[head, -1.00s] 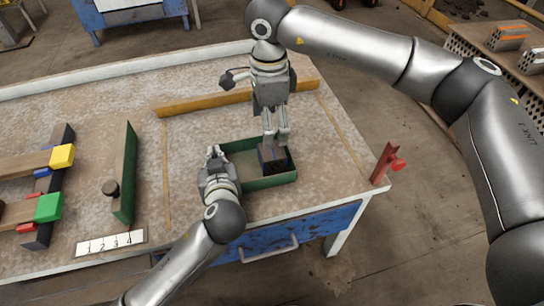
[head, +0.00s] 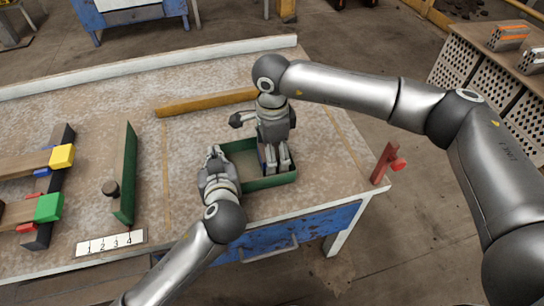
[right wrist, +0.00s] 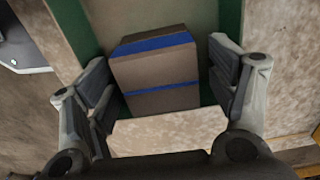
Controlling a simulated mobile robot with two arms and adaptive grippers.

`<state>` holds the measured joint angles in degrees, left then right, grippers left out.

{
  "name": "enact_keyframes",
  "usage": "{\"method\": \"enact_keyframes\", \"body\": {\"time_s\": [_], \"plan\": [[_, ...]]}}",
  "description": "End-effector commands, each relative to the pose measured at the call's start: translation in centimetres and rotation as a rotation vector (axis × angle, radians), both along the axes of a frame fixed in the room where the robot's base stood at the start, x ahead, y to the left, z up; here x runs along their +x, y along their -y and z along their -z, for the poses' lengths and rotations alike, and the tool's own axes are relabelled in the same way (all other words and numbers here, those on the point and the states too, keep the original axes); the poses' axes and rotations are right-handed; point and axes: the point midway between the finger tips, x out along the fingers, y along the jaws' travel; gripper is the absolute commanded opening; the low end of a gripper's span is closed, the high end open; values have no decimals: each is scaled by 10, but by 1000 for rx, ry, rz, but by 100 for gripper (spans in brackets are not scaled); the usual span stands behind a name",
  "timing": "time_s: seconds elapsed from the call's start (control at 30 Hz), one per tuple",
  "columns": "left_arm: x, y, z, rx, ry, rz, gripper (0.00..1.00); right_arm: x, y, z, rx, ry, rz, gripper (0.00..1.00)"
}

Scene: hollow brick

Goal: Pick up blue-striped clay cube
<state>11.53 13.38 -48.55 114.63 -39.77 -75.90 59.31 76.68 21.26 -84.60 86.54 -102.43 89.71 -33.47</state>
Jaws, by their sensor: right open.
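The blue-striped clay cube (right wrist: 153,82) is brown with blue bands. In the right wrist view it sits in the green-walled tray (right wrist: 228,20), between the parted fingers of my right gripper (right wrist: 162,88). The fingers stand on both sides of it with gaps showing. In the head view my right gripper (head: 275,165) reaches down into the green tray (head: 268,183) at its right part and hides the cube. My left gripper (head: 215,165) is at the tray's left side, away from the cube; its jaw opening is not clear.
A green upright board (head: 125,175) and a frame with yellow (head: 62,156) and green (head: 48,207) blocks stand at the left. A wooden bar (head: 205,101) lies behind the tray. A red clamp (head: 385,163) is at the table's right edge.

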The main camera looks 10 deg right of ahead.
Motion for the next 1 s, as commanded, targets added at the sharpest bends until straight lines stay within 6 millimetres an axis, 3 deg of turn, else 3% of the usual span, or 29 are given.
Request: {"method": "enact_keyframes", "body": {"time_s": [0.07, 0.4, 0.73, 1.0], "plan": [[0, 0, 0, 1, 0, 0, 0, 0, 0, 0, 0, 0, 0, 73], [0, 0, 0, 1, 0, -1, 0, 0, 0, 0, 0, 0, -1, 30], [0, 0, 0, 1, 0, -1, 0, 1, 0, -10, 0, 2, -1, 29], [0, 0, 0, 1, -1, -1, 0, 1, -1, -62, 2, 4, -1, 29]]}}
